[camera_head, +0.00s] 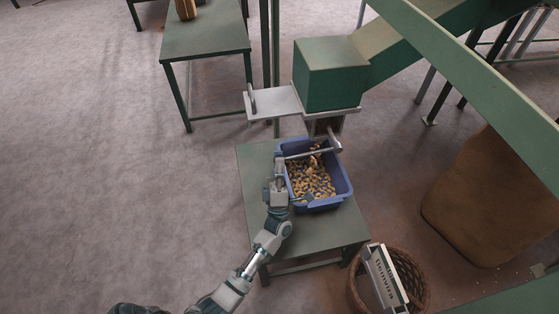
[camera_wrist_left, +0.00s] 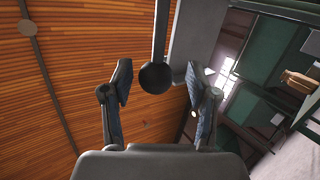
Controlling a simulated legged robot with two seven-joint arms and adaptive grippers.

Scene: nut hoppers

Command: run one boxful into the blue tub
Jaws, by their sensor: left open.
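The blue tub (camera_head: 336,197) stands on a small green table under the green hopper box (camera_head: 330,75). Many brown nuts (camera_head: 311,178) lie in it, and some show up toward the hopper's outlet; I cannot tell if they are falling. A grey slide plate (camera_head: 272,102) with an upright handle sticks out left of the hopper. A grey lever bar (camera_head: 318,149) crosses above the tub's back. My left gripper (camera_head: 281,161) is at the bar's left end. In the wrist view its open fingers (camera_wrist_left: 158,82) flank a dark ball knob (camera_wrist_left: 154,77) on a rod, with gaps at both sides.
The small green table (camera_head: 258,215) has bare room at its left and front. A wicker basket (camera_head: 414,280) holding a white lettered board (camera_head: 384,278) stands at its front right. A brown sack (camera_head: 485,205) and a sloping green beam (camera_head: 470,85) are at right. Another green table (camera_head: 205,38) stands behind.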

